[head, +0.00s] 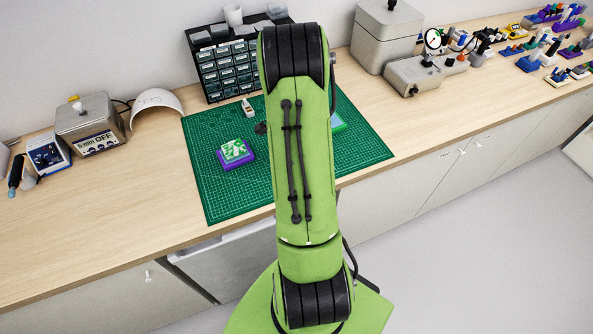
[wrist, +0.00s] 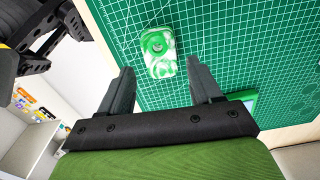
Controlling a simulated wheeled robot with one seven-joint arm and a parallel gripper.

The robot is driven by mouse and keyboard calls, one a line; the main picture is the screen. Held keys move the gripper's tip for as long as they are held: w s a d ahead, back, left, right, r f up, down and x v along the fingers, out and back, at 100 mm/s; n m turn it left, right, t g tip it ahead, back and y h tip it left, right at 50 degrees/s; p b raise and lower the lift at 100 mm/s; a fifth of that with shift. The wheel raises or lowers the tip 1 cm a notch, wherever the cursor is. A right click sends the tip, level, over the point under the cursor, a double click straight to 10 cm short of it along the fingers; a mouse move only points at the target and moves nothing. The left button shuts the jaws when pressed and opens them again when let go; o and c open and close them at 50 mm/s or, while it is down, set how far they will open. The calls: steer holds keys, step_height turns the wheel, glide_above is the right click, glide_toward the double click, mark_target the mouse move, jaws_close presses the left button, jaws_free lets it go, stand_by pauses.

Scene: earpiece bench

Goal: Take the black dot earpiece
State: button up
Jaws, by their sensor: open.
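In the wrist view, a small green-and-white marbled piece (wrist: 160,66) with a dark round spot lies on the green mat. It looks like an earpiece, but I cannot tell for sure that the spot is the black dot. My gripper (wrist: 159,68) is open, with one finger to each side of the piece's near end in the picture. The fingers do not appear to touch it. In the head view my arm hides the gripper and the area beneath it. A purple holder (head: 238,162) with a green-and-white top stands on the mat, left of my arm.
The green cutting mat (head: 215,195) lies on the wooden bench. A light green thing (head: 338,122) shows partly behind my arm. A drawer rack (head: 225,70) stands at the back. A gauge device (head: 425,72) and several coloured pieces are right.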

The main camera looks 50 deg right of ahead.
step_height(320, 180, down, 4)
steer(key=b, duration=0.2)
steer(key=shift+b, duration=0.35)
steer(key=shift+r, duration=0.1)
steer(key=c, duration=1)
steer(key=shift+r, duration=0.2)
steer(key=shift+r+p, duration=2.9)
steer(key=shift+r, duration=1)
steer(key=shift+f, duration=0.1)
